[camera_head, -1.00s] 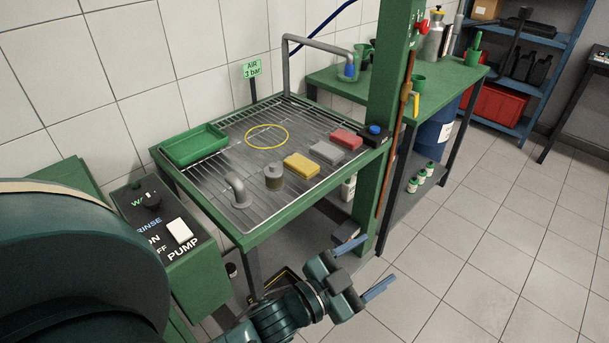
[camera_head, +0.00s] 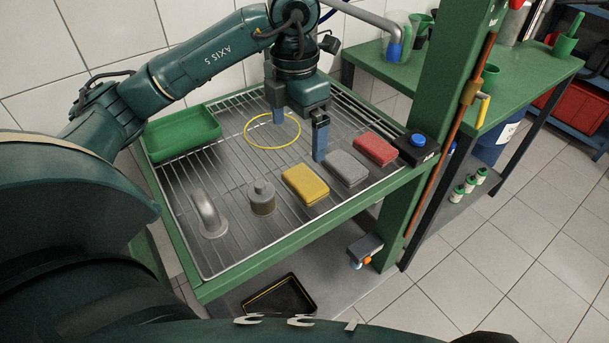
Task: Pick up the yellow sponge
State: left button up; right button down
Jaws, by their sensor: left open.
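The yellow sponge (camera_head: 305,185) lies flat on the wire-grid top of the green wash table (camera_head: 240,274), between a grey block (camera_head: 346,167) on its right and a small grey cylinder (camera_head: 262,198) on its left. My left gripper (camera_head: 299,141) is open and empty above the grid, pointing down. Its two blue-grey fingers are just behind the sponge, with the right finger nearer to it. The sponge is in full view and does not appear to be between the fingers. My right gripper is not in view.
A red block (camera_head: 375,148) lies right of the grey one. A yellow ring (camera_head: 254,145) lies behind, near my fingers. A green tray (camera_head: 182,135) sits at back left, and a curved pipe (camera_head: 210,214) at front left. A green post (camera_head: 440,120) stands at the right.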

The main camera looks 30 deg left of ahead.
pick_arm(q)
send_over(299, 183)
jog(key=f, duration=0.6)
jog(key=shift+a+f, duration=0.3)
jog(key=shift+d+f, duration=0.15)
jog(key=shift+f, duration=1.4)
jog(key=shift+d+f, duration=0.1)
jog(key=shift+f, duration=1.4)
jog(key=shift+c, duration=0.2)
jog(key=c, duration=0.8)
